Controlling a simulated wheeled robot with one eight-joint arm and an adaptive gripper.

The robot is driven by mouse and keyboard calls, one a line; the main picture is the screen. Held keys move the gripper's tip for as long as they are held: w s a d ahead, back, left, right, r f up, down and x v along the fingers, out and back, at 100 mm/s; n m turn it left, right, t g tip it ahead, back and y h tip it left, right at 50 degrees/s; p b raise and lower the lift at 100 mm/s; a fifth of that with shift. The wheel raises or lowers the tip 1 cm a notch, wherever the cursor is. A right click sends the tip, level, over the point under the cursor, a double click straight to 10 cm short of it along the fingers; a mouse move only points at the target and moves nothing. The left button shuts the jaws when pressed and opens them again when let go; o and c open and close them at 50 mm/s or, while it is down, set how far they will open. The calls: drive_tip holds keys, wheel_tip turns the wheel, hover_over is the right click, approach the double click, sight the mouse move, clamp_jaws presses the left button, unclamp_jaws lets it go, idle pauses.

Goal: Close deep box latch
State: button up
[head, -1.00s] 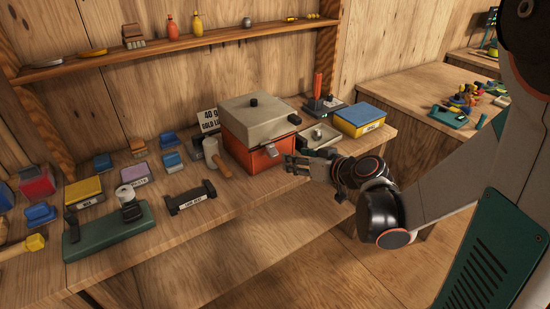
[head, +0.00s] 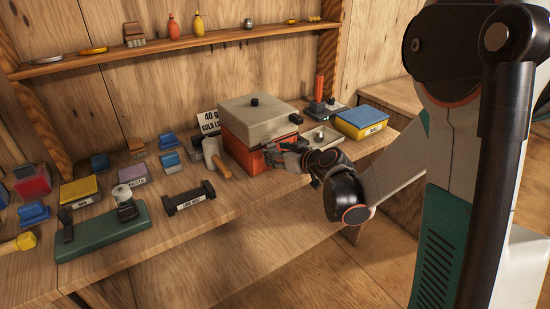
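The deep box (head: 239,151) is orange with a grey lid (head: 258,112) that has a black knob on top. It stands on the workbench at the middle of the head view, and its lid lies on top. My gripper (head: 272,160) is at the front right of the box, close against its front face. It covers the part of the front where the latch shows as a small pale patch in the earlier frame, so the latch is hidden now. I cannot tell whether the fingers touch the latch. The fingers are too small to read as open or shut.
A wooden mallet (head: 221,165) leans left of the box. A black cradle (head: 190,198) and a green-based reel stand (head: 100,235) lie in front left. The bench's front edge is below.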

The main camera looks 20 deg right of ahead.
drive_tip(key=shift+x, duration=0.9)
drive_tip(key=c, duration=1.1)
drive_tip(key=shift+o, duration=0.3)
drive_tip(key=shift+r+g+p, duration=0.3)
drive_tip(key=shift+r+p, duration=0.05)
drive_tip(key=shift+p, duration=0.1)
drive_tip(key=shift+w+a+g+p, duration=0.1)
drive_tip(key=shift+w+g+p, duration=0.05)
drive_tip(key=shift+g+p, duration=0.4)
drive_tip(key=o, duration=1)
drive_tip(key=shift+o, duration=0.2)
